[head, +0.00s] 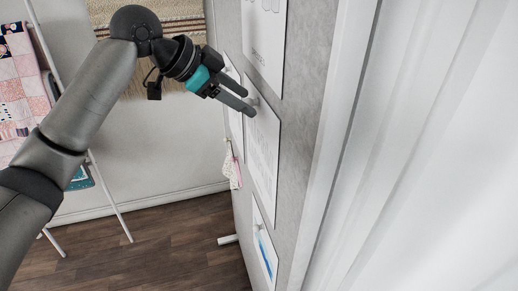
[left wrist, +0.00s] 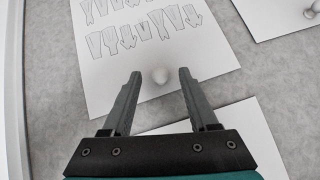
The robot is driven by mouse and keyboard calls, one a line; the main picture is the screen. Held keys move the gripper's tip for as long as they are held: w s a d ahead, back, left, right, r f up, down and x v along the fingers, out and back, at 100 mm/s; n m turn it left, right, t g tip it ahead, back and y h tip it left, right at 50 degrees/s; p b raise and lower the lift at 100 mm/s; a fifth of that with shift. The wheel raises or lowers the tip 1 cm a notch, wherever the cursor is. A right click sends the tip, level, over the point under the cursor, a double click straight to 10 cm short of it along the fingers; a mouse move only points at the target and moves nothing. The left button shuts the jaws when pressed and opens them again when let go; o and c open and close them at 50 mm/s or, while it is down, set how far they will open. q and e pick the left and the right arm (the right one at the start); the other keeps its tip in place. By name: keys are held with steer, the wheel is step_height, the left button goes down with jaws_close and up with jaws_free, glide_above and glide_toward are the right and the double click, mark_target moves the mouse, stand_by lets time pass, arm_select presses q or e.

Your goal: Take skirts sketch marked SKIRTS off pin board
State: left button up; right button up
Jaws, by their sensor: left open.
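The grey pin board (head: 300,120) stands upright with several white sheets on it. A sheet with faint drawings (head: 263,160) hangs at its middle; no SKIRTS marking is legible to me. My left gripper (head: 249,103) is at this sheet's top edge. In the left wrist view, a sheet with rows of garment drawings (left wrist: 145,35) lies beyond the open fingers (left wrist: 159,74). My right gripper is not in view.
Another sheet (head: 264,40) hangs above, and one with blue (head: 265,248) below. A small pink cloth piece (head: 232,167) hangs at the board's left edge. A rack with a patchwork quilt (head: 22,95) stands left, a white curtain (head: 440,150) right. The wooden floor (head: 170,250) is mostly clear.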

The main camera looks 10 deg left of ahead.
arm_select(q)
jaws_close()
stand_by(0.3)
steer(key=shift+r, duration=0.15)
step_height(320, 180, up, 7)
steer(key=p, duration=1)
steer(key=s+a+b, duration=0.4)
steer(key=s+a, duration=0.1)
steer(key=a, duration=0.3)
steer(key=s+a+b, duration=0.4)
steer(key=a+b, duration=0.1)
steer(key=a, duration=0.4)
steer(key=shift+s+a, duration=0.2)
steer(key=shift+s, duration=0.2)
